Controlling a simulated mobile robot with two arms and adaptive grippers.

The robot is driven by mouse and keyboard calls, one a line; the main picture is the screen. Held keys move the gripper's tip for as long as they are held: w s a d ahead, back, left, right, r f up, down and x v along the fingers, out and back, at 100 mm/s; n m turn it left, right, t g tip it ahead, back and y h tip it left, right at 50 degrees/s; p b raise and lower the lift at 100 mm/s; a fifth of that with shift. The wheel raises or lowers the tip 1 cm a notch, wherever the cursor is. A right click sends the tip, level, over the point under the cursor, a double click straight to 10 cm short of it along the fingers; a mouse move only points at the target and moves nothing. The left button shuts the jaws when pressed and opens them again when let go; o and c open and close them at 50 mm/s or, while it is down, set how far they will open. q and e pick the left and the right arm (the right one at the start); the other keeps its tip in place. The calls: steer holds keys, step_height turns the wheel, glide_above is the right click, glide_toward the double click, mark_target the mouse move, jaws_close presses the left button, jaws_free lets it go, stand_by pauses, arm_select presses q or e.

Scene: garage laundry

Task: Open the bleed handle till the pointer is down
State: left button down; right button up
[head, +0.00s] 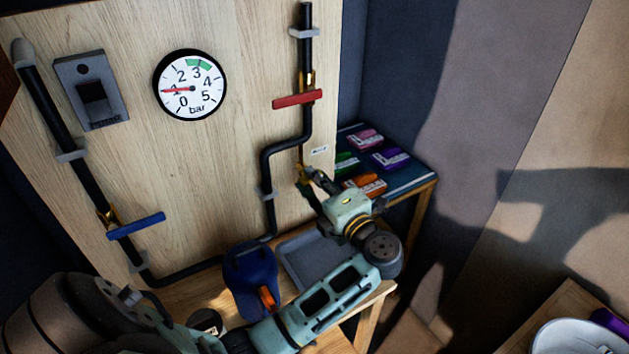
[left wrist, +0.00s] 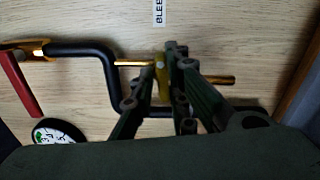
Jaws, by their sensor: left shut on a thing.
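The pressure gauge (head: 190,85) is on the wooden board in the head view. Its red pointer points left, near the 1. The bleed handle (left wrist: 161,75) is a small yellow lever on a thin brass pipe, near a partly visible label (left wrist: 158,12). My right gripper is not in view.
A red handle (head: 297,99) crosses the right pipe and a blue handle (head: 136,225) the left one. Below the board are a grey tray (head: 312,262) and a dark blue jug-like container (head: 248,275). Coloured boxes (head: 390,157) stand on a side shelf.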

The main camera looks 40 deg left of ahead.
arm_select(q)
steer(key=shift+d+f+n+b, duration=0.1)
steer(key=shift+f+n+b, duration=0.45)
steer(key=shift+b, duration=0.3)
steer(key=shift+r, duration=0.1)
steer(key=c, duration=1.8)
jaws_free()
steer(key=shift+c, duration=0.2)
steer(key=shift+r, duration=0.15)
steer(key=shift+d, duration=0.1)
steer(key=v, duration=0.7)
steer(key=shift+d, duration=0.15)
